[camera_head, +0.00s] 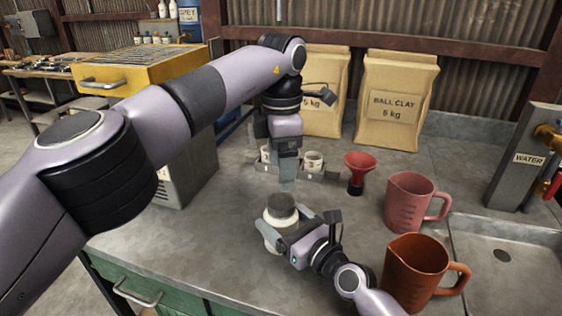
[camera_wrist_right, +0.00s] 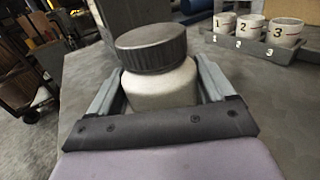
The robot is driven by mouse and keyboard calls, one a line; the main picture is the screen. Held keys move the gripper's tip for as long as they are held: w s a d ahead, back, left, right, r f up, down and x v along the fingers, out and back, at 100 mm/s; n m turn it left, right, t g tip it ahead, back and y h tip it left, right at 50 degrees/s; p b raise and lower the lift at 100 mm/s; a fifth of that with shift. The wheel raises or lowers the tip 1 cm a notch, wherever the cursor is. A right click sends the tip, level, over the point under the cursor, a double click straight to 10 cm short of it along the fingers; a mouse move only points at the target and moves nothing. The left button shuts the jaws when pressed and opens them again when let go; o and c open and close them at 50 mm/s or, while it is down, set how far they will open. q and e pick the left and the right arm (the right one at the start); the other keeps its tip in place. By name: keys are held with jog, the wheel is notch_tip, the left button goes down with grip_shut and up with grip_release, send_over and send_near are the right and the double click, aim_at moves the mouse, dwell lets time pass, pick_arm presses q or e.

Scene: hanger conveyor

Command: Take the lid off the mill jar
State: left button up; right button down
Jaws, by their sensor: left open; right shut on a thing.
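The mill jar (camera_head: 270,229) is a pale round jar standing upright on the grey worktop, with a dark grey lid (camera_head: 281,206) on top. The jar (camera_wrist_right: 161,88) and its ribbed lid (camera_wrist_right: 152,47) also show in the right wrist view, the lid seated on the neck. My right gripper (camera_head: 277,237) is shut on the jar's body below the lid, one finger on each side. My left gripper (camera_head: 287,180) points down above and slightly behind the lid, open and empty; its fingers overlap each other in this view.
Numbered cups (camera_wrist_right: 285,31) stand in a grey rack (camera_wrist_right: 262,50) behind the jar. A red funnel (camera_head: 359,168), a pink jug (camera_head: 409,201) and an orange jug (camera_head: 418,270) stand to the right, near the sink (camera_head: 500,250). Clay bags (camera_head: 396,100) stand at the back.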

aim_at(281, 201)
pick_arm(q)
jog(key=m, duration=0.9)
jog(key=shift+m, duration=0.3)
jog(key=m, duration=0.4)
jog(key=shift+m, duration=0.3)
jog(key=m, duration=0.5)
jog(key=shift+f+m, duration=0.3)
jog(key=shift+f, duration=0.05)
notch_tip(281, 201, down, 7)
jog(key=shift+f, duration=0.15)
